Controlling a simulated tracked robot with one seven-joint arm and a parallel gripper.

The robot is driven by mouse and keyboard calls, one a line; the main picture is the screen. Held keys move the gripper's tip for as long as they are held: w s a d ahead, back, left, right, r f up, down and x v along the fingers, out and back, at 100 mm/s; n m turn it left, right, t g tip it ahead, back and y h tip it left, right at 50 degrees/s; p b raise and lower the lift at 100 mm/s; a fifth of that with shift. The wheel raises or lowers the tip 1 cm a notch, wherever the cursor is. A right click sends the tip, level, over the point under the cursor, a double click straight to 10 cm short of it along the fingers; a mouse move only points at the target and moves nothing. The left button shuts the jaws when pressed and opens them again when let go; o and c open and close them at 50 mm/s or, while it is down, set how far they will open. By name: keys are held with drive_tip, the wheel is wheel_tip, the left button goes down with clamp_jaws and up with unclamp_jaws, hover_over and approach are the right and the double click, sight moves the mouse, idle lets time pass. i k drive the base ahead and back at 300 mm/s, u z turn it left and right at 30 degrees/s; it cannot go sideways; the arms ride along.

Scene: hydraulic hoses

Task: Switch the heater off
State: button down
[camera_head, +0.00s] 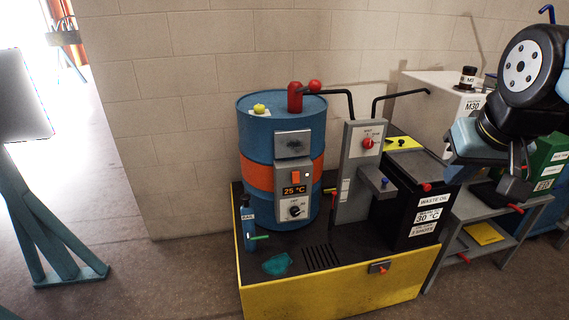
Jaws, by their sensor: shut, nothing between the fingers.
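The heater's grey control box (281,188) is on the front of a blue drum (255,150) with an orange band. I cannot tell which way the switch is set. My gripper (517,168) is at the upper right, far from the drum, above the side bench. It is shut and empty, partly hidden by my arm.
The drum stands on a yellow-sided spill pallet (330,291) with a grey post (356,170), a blue bottle (248,225) and a black waste oil bin (425,212). A grey bench (490,206) and white cabinet (425,92) are at right. Floor at left is mostly clear.

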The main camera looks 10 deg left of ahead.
sight(295, 175)
drive_tip(key=u, duration=1)
drive_tip(key=k, duration=0.4)
drive_tip(key=z, duration=1.4)
